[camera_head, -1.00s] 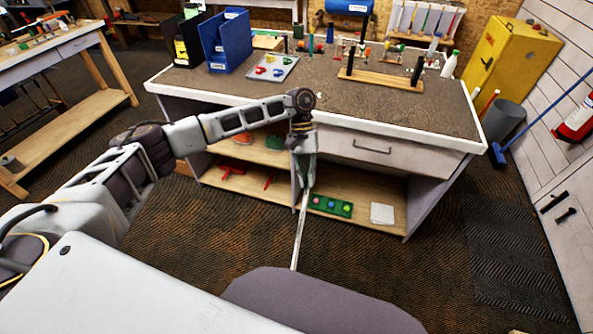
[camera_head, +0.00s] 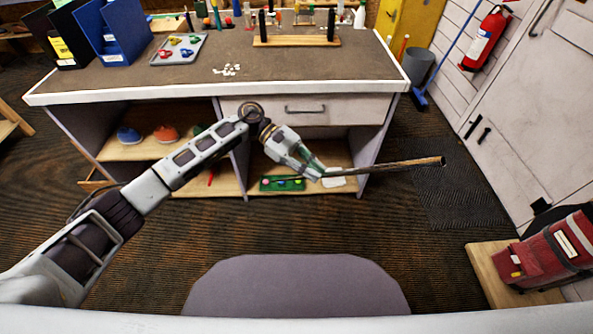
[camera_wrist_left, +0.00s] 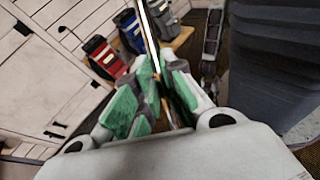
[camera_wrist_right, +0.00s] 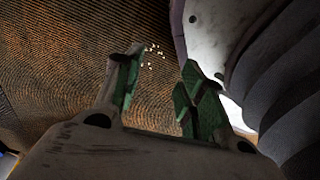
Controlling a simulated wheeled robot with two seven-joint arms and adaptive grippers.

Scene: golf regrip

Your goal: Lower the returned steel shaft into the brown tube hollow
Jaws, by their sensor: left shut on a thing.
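My left gripper (camera_head: 316,171) is shut on the long thin steel shaft (camera_head: 395,166) in front of the bench. The shaft lies nearly level in the head view, pointing right with a dark end, and looks brownish grey there. In the left wrist view the shaft (camera_wrist_left: 148,30) runs up from between the green-padded fingers (camera_wrist_left: 158,78), its far end out of frame. My right gripper (camera_wrist_right: 160,68) is open and empty in the right wrist view, over dark carpet. I cannot make out a brown tube hollow in any view.
The left wrist view shows red (camera_wrist_left: 106,60), blue (camera_wrist_left: 130,32) and dark bags. The bench (camera_head: 250,92) is ahead, with white bits (camera_head: 228,70) on top. Carpet between is clear.

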